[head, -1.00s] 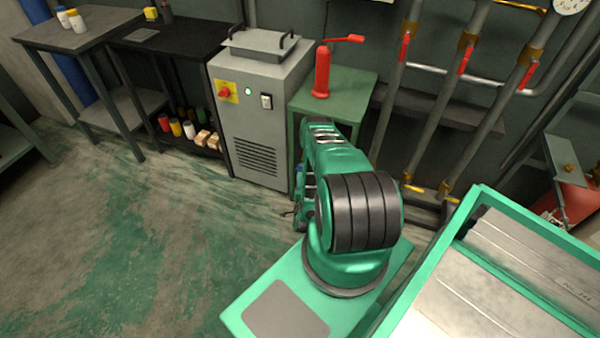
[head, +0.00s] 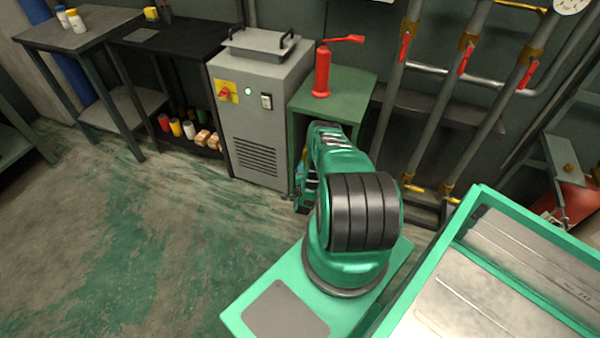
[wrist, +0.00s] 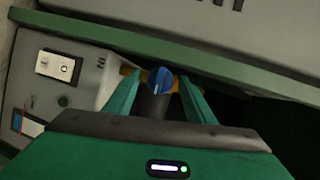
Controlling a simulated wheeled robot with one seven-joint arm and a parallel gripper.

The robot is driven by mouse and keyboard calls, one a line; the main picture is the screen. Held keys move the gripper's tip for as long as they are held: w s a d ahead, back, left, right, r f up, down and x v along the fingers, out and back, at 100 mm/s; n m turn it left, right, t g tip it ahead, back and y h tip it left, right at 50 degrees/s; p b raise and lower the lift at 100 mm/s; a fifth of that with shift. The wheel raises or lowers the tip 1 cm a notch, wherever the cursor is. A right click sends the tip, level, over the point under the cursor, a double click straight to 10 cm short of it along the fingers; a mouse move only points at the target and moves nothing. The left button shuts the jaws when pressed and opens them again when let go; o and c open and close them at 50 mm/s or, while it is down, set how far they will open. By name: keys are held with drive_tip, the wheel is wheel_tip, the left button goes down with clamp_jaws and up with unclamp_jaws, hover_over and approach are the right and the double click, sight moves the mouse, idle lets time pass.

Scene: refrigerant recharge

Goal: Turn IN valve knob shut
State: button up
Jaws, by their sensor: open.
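The blue valve knob (wrist: 160,81) shows in the wrist view, with brass-coloured fitting showing on both sides of it. The letters "IN" (wrist: 102,62) are on the grey unit to its left. My gripper (wrist: 160,88) is open, with one green finger left of the knob and one right of it. The knob lies between the fingertips in the picture; I cannot tell whether either finger touches it. In the head view the knob is not visible, and my arm hides most of the gripper.
In the wrist view a green shelf edge (wrist: 180,55) runs just above the knob. The grey unit (wrist: 60,75) carries a white switch plate. In the head view a green table (head: 345,92) holds a red jack-like object (head: 322,75) beside a grey cabinet (head: 252,130).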

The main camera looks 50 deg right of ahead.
drive_tip(key=c, duration=1)
drive_tip(key=shift+a+n+g, duration=0.15)
drive_tip(key=shift+n+g, duration=0.95)
drive_tip(key=shift+n, duration=0.5)
drive_tip(key=o, duration=1)
drive_tip(key=shift+w+r, duration=0.1)
drive_tip(key=shift+w, duration=0.05)
